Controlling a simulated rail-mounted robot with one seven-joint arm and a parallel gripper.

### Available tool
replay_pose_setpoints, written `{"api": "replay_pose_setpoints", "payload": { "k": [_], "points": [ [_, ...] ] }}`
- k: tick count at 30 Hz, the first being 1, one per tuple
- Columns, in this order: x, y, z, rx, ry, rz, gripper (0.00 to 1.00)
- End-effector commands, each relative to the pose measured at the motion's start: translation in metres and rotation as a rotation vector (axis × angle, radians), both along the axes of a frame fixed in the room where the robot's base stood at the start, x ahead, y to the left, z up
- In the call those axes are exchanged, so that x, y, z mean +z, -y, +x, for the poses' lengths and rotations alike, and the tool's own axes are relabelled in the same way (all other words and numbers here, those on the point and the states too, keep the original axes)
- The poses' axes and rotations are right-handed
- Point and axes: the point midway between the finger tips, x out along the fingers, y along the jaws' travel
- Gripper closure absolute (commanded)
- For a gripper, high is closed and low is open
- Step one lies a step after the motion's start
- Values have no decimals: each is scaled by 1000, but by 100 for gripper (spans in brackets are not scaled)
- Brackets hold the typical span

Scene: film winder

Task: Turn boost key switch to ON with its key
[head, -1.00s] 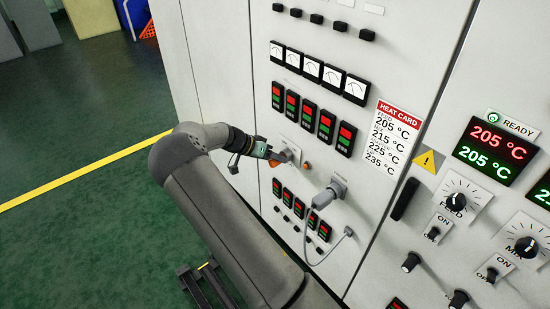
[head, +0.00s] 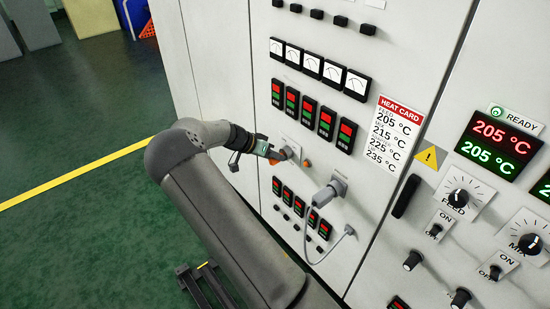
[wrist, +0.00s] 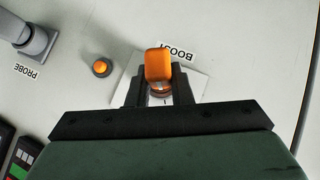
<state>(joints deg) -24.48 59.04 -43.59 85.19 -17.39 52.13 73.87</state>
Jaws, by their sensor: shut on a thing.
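The boost key (wrist: 158,66) has an orange head and stands in the key switch, on a white plate (wrist: 195,82) lettered BOOST, in the wrist view. My gripper (wrist: 159,88) is shut on the key, one dark finger on each side of it. In the head view my gripper (head: 277,157) is at the switch plate (head: 290,148) on the grey cabinet. The key is mostly hidden there by the gripper. The switch's ON mark is hidden or too small to read.
An orange button or lamp (wrist: 102,67) sits close beside the switch. A grey plug (head: 325,194) with a hanging cable is in the probe socket lower right. Red-green switch blocks (head: 308,112) and meters (head: 320,70) are above. Green floor lies open at left.

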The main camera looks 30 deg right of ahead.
Motion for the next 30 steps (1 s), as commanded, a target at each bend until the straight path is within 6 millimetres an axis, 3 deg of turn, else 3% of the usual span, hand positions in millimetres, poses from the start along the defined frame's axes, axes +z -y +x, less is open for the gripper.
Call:
{"api": "replay_pose_setpoints", "payload": {
  "k": [30],
  "points": [
    [-1,0,-3,2,288,70,100]
  ]
}}
